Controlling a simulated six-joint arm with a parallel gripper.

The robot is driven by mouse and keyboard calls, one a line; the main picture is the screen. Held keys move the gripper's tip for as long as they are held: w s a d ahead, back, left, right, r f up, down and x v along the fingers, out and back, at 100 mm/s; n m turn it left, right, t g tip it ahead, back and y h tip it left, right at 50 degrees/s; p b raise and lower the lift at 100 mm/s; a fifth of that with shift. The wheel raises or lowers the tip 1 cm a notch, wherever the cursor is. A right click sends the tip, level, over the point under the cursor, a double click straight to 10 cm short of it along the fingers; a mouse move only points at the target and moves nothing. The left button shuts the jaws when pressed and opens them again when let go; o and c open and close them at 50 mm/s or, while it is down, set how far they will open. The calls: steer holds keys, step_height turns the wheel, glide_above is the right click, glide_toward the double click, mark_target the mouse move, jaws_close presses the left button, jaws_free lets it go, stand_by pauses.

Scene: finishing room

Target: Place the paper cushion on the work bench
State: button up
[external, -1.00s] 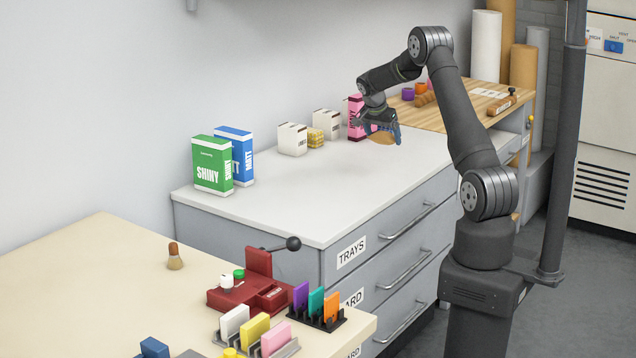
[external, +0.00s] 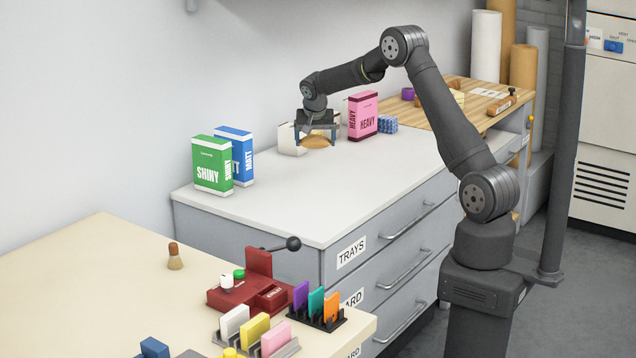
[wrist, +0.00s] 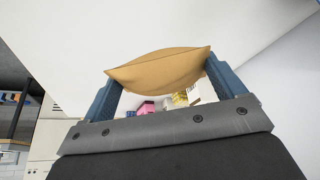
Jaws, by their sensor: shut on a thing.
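The tan, pillow-shaped paper cushion (external: 317,143) is held between the two blue fingers of my gripper (external: 316,138), above the white drawer-cabinet top. In the wrist view the cushion (wrist: 160,72) spans the gap between the fingers, with its pointed ends at either side. The gripper is shut on it. A cream-topped work bench (external: 90,270) fills the lower left of the external view, with a bare stretch at its left and middle.
Green (external: 212,166) and blue (external: 236,148) boxes stand on the white cabinet top (external: 300,210) at left. A pink box (external: 363,115) stands behind. On the cream bench are a brush (external: 175,257), a red device (external: 250,290) and card racks (external: 318,312).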

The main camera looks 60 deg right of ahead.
steer(key=w+a+r+n+t+y, duration=0.15)
steer(key=a+n, duration=0.25)
steer(key=a, duration=1.1)
steer(key=w+a+f+n+y, duration=0.1)
steer(key=w+a+n+y, duration=0.3)
steer(key=a, duration=1.2)
steer(key=w+a+r+n+t+h, duration=0.1)
steer(key=a+n, duration=0.4)
steer(key=a, duration=1)
steer(key=n+g+y, duration=0.4)
steer(key=n, duration=0.8)
glide_above(117, 322)
steer(key=d, duration=0.2)
steer(key=shift+t, duration=0.25)
step_height(117, 322, down, 4)
steer(key=shift+s+d+f, duration=0.1)
steer(key=shift+s+d, duration=0.05)
steer(key=shift+s+a+f, duration=0.15)
steer(key=shift+a+f, duration=0.15)
steer(key=shift+a, duration=0.05)
steer(key=shift+f, duration=1.9)
